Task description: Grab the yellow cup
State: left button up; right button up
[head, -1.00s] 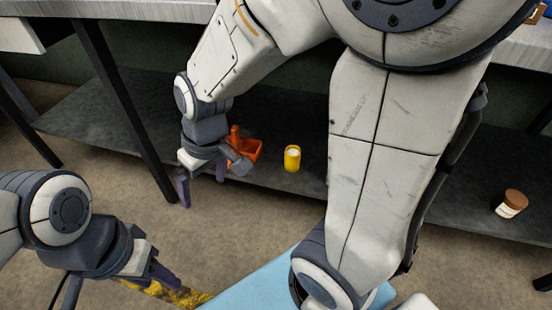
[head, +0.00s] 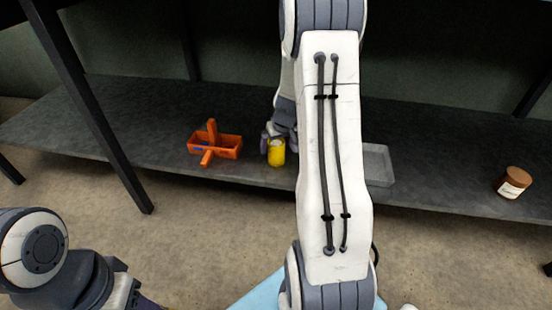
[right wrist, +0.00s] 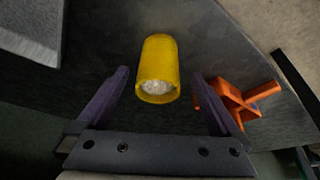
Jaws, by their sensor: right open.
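The yellow cup (head: 276,153) stands on the dark lower shelf, with pale contents visible in its open end in the right wrist view (right wrist: 158,65). My right gripper (head: 277,136) is at the cup, partly hidden by it and by my arm in the head view. In the right wrist view the right gripper (right wrist: 160,75) is open, with one purple finger on each side of the cup's near end. Gaps show between cup and fingers. My left gripper (head: 138,296) is only partly in view at the lower left, away from the cup; its jaws are not clear.
An orange carrier (head: 228,148) with a handle sits left of the cup, close to one right finger in the right wrist view. A grey tray (head: 378,166) lies right of my arm. A brown-lidded jar (head: 513,182) stands far right. A dark table leg (head: 95,110) rises at left.

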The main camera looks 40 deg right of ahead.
jog(key=b+x, duration=0.1)
jog(key=x, duration=0.1)
jog(key=b+x, duration=0.2)
jog(key=x, duration=0.1)
jog(key=shift+w+d+f, duration=0.15)
jog(key=shift+w+d, duration=0.05)
jog(key=shift+w, duration=0.2)
jog(key=c, duration=1.5)
jog(key=shift+r, duration=0.2)
